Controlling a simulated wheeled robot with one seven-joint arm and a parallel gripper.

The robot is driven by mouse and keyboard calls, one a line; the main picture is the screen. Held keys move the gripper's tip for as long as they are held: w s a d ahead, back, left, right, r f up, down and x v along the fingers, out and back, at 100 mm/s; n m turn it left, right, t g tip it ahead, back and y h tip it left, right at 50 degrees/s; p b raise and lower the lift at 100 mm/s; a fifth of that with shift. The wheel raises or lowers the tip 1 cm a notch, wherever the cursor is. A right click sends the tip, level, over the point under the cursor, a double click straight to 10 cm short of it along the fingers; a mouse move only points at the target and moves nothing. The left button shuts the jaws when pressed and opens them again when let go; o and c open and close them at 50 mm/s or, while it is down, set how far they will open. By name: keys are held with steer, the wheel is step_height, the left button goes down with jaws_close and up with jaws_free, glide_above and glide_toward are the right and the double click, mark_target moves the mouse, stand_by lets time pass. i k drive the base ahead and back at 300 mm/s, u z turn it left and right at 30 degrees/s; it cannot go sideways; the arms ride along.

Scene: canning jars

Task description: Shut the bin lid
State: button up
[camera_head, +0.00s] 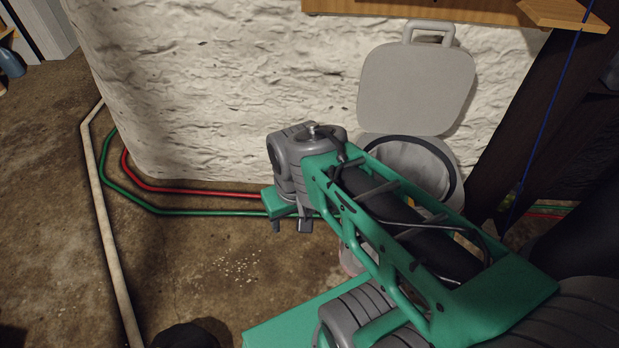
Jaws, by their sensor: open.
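The grey bin lid (415,90) stands open and upright behind the bin, close to the white wall, with a loop handle (432,27) at its top. The bin (371,141) is below it; its round mouth shows a dark rim and a pale liner inside. My green arm crosses in front of the bin and hides most of its body. My gripper (290,227) points down to the left of the bin, apart from the lid. Its two fingers are spread, with nothing seen between them.
A rough white wall (215,90) stands behind. Red (200,191), green (190,212) and pale (104,220) pipes run along the floor. A wooden shelf (375,7) overhangs the lid, and a dark wooden upright (520,110) stands right of the bin.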

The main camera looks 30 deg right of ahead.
mark_target(406, 87)
steer(key=z, duration=1.8)
steer(key=k, duration=1.05)
steer(key=u, duration=0.25)
steer(key=i, duration=0.3)
steer(key=u, duration=0.75)
steer(key=i, duration=0.85)
steer(key=u, duration=0.35)
